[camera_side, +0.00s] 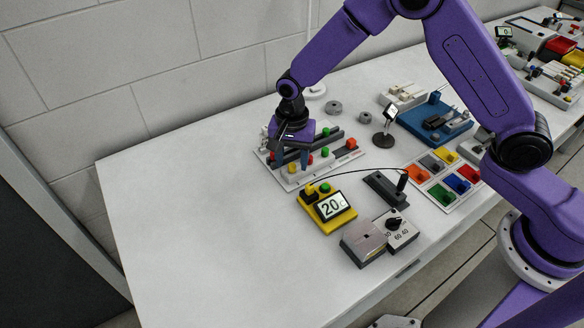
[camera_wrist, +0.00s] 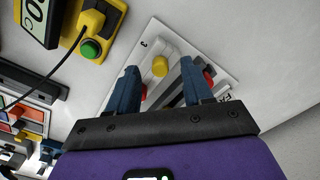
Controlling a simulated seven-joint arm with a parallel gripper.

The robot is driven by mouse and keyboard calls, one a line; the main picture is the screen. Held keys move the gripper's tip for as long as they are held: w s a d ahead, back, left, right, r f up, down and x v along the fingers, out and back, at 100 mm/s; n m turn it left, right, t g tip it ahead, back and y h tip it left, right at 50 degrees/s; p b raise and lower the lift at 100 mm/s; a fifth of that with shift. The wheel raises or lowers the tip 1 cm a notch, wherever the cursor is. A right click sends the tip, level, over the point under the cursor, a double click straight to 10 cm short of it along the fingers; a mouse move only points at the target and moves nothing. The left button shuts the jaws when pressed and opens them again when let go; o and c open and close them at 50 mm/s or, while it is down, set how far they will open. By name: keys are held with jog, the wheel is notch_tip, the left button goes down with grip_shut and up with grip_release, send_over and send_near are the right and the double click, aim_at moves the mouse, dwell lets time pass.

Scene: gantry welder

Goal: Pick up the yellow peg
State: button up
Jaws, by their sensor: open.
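The yellow peg (camera_wrist: 160,66) stands on a pale board (camera_wrist: 150,42) with dark strips. In the wrist view it shows between and slightly beyond my fingertips, with space on both sides. In the side view it is a small yellow spot (camera_side: 283,169) at the board's left end, below my gripper. My gripper (camera_wrist: 160,70) is open and empty, pointing down over the board; it also shows in the side view (camera_side: 291,158). Whether the fingertips are level with the peg is hard to tell.
Red pegs (camera_wrist: 208,76) sit close to my fingers. A green peg (camera_side: 326,152) and a red block (camera_side: 351,144) stand farther right on the board. A yellow device (camera_side: 327,210) with a display is just in front. The table's left part is clear.

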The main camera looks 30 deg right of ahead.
jog(key=shift+f, duration=0.65)
grip_shut()
jog(key=shift+r, duration=0.15)
